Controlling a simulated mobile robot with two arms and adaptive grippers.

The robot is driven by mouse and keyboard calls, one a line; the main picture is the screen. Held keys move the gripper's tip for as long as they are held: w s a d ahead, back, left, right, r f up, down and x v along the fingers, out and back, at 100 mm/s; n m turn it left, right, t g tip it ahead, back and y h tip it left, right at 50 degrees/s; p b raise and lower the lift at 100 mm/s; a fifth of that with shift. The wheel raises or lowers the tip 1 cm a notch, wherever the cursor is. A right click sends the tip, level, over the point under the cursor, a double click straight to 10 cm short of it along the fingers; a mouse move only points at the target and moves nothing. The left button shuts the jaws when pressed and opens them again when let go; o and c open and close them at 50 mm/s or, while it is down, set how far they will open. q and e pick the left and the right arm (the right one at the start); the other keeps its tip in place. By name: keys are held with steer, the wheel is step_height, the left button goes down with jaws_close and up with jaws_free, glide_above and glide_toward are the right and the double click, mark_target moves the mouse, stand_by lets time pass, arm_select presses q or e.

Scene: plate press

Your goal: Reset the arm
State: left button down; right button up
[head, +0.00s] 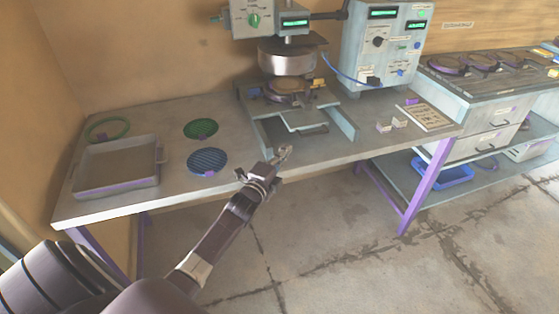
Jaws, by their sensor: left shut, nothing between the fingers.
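My left gripper (283,155) is shut and empty. It is held in front of the workbench (345,146), over its front edge, just in front of the plate press (287,58). My left arm comes in from the lower left and stretches toward the press. The press has a round metal head above a lower plate, with a grey tray-like base in front. My right gripper is not in view.
A grey tray (118,167) stands at the bench's left end, with a green ring (107,129) behind it. A green disc (201,128) and a blue disc (207,161) lie right of it. A control box (385,45) stands right of the press. Small pale blocks (392,124) lie before it.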

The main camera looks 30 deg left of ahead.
arm_select(q)
steer(key=s, duration=0.4)
steer(key=shift+s+d, duration=0.15)
steer(key=shift+d, duration=0.15)
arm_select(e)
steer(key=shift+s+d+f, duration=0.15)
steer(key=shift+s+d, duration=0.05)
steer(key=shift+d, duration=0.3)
